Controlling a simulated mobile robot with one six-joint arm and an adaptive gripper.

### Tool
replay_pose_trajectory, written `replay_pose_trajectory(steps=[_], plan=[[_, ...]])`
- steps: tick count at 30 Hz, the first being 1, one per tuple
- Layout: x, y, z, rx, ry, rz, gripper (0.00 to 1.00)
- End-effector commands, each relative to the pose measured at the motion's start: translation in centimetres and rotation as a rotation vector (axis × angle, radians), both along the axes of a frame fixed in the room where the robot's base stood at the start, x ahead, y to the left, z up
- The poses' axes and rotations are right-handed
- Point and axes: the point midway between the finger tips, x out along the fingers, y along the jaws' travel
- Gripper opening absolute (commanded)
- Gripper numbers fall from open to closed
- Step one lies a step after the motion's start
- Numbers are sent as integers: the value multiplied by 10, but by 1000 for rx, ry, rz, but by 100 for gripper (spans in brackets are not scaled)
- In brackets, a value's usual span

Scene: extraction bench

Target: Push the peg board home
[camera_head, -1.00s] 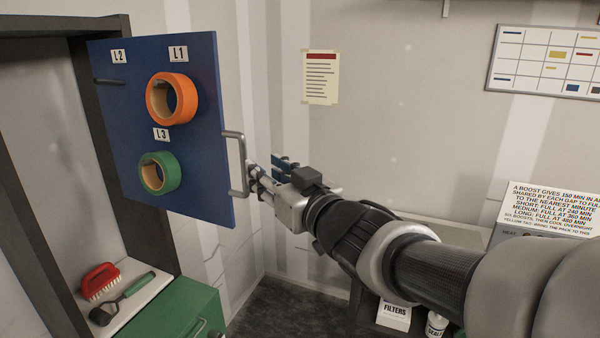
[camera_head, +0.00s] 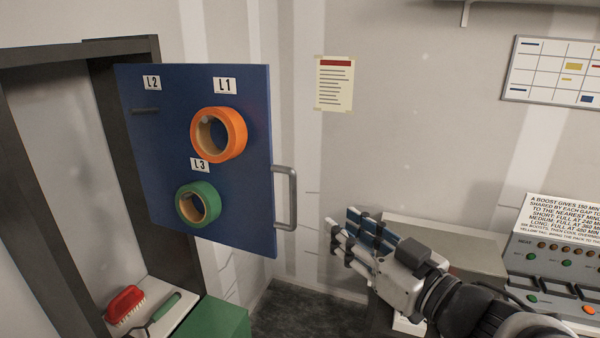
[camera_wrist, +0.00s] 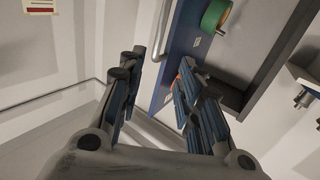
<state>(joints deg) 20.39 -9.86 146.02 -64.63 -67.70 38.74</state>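The blue peg board (camera_head: 170,180) stands swung out from the dark cabinet frame at the left. It carries an orange tape roll (camera_head: 238,137) by label L1 and a green tape roll (camera_head: 211,201) by label L3. The peg (camera_head: 146,111) under L2 is bare. A grey handle (camera_head: 293,198) sits on the board's right edge. My gripper (camera_head: 343,228) is open and empty, to the right of the handle and apart from it in the head view. In the wrist view, my gripper's fingers (camera_wrist: 160,75) are spread, with the board (camera_wrist: 184,38) beyond them.
A dark cabinet frame (camera_head: 122,48) stands at the left, with a red brush (camera_head: 124,305) on its shelf. A green box (camera_head: 215,322) is below the board. A control panel (camera_head: 562,262) and a grey bench (camera_head: 440,238) are at the right.

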Motion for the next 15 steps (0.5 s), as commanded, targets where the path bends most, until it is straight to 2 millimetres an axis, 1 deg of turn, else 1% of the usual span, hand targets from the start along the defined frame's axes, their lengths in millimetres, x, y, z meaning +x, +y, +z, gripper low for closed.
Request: replay_pose_trajectory(steps=[5, 15], plan=[[24, 20, 0, 0, 3, 8, 32], [85, 64, -1, -1, 3, 5, 32]])
